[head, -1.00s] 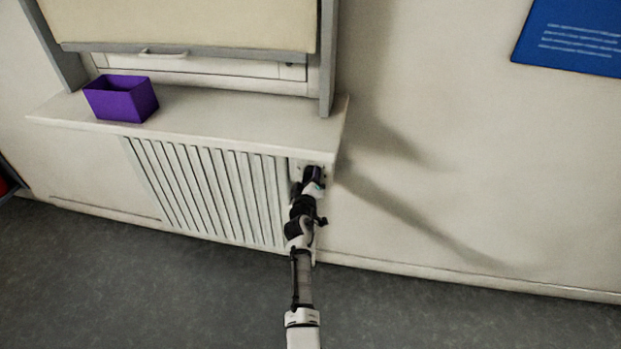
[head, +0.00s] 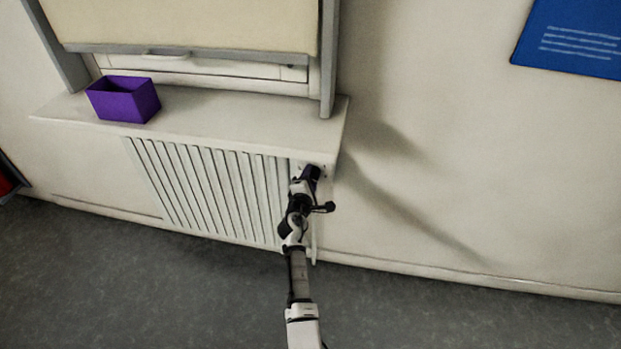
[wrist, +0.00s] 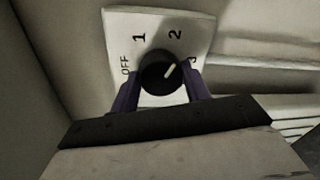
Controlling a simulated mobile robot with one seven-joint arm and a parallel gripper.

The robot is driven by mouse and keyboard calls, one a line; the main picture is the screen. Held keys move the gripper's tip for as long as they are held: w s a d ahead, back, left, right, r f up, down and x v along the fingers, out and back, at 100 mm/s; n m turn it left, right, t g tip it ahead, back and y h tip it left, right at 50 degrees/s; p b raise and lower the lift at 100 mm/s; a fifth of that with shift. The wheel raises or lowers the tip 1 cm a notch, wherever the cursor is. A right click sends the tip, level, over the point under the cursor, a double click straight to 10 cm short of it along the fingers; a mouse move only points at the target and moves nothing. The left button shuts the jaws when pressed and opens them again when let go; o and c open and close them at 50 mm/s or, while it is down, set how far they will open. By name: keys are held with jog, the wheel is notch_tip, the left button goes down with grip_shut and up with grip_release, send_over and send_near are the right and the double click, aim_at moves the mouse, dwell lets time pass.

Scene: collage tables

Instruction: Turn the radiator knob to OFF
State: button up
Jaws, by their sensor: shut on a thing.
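The radiator knob (wrist: 155,77) is round and black with a pale pointer line. It sits on a white dial plate (wrist: 160,22) marked OFF, 1, 2 and 3. The pointer slants up and right in the wrist view, between 2 and 3; OFF is at the left. My gripper (wrist: 160,80) has a purple finger on each side of the knob and is shut on it. In the head view my gripper (head: 311,173) is at the radiator's right end, under the sill, and hides the knob there.
The white ribbed radiator (head: 205,190) runs left from my gripper. The sill (head: 230,127) overhangs just above it. A purple open box (head: 130,107) stands on the sill's left part. The wall (head: 450,150) and floor (head: 450,315) to the right are clear.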

jog(key=shift+f+n+t+h+p, duration=0.1)
jog(key=shift+n+t+h+p, duration=0.4)
jog(key=shift+n, duration=3.3)
jog(key=shift+f+n+t+h+p, duration=0.1)
jog(key=shift+n+p, duration=0.85)
jog(key=shift+n, duration=2.85)
jog(key=shift+f+n+t+h+p, duration=0.2)
jog(key=shift+n+p, duration=0.5)
jog(key=shift+n, duration=3.1)
jog(key=shift+r, duration=0.1)
jog(key=o, duration=1)
jog(key=v, duration=1.4)
